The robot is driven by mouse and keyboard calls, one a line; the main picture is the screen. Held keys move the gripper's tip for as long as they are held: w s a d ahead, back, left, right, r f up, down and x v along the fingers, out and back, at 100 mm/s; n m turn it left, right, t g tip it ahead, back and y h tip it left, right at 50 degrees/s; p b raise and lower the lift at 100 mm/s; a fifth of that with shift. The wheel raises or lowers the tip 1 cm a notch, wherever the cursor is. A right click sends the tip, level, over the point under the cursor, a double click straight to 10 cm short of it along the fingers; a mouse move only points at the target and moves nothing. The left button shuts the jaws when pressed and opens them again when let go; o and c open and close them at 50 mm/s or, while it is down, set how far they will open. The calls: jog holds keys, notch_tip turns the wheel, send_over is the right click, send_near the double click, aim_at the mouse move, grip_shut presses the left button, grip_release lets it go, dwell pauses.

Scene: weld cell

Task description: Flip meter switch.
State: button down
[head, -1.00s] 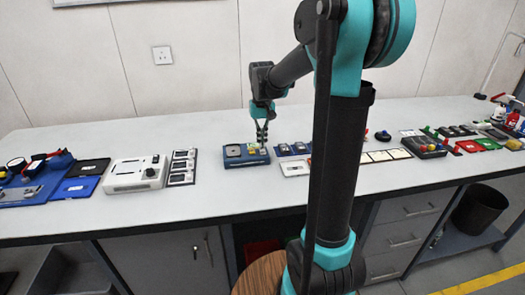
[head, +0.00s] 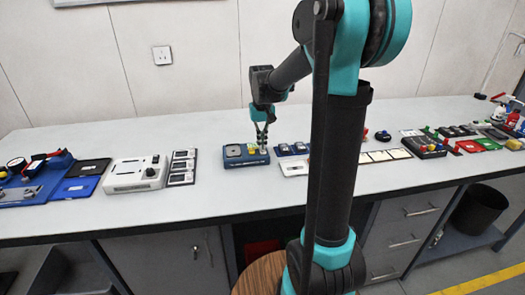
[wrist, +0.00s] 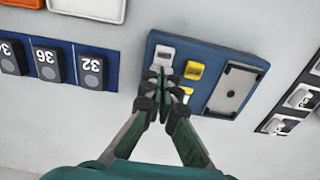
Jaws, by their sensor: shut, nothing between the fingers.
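A blue-based unit (head: 235,161), which may be the meter, lies on the bench below my gripper (head: 263,148). In the wrist view the unit (wrist: 212,52) carries a grey plate (wrist: 233,90), a yellow block (wrist: 195,70), a second yellow part and a whitish switch-like block (wrist: 163,54). My gripper (wrist: 162,82) is shut and empty. Its fingertips are over the unit's end beside the whitish block. I cannot tell whether they touch it. The fingers partly hide the second yellow part. The switch's position is too small to read.
A blue strip of numbered dark blocks (wrist: 90,72) lies to the left in the wrist view. A white instrument box (head: 135,174) and a panel of small displays (head: 182,167) lie left of the unit in the head view. Bare bench lies in front.

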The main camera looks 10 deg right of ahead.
jog(key=shift+r, duration=3.5)
jog(key=shift+s, duration=0.1)
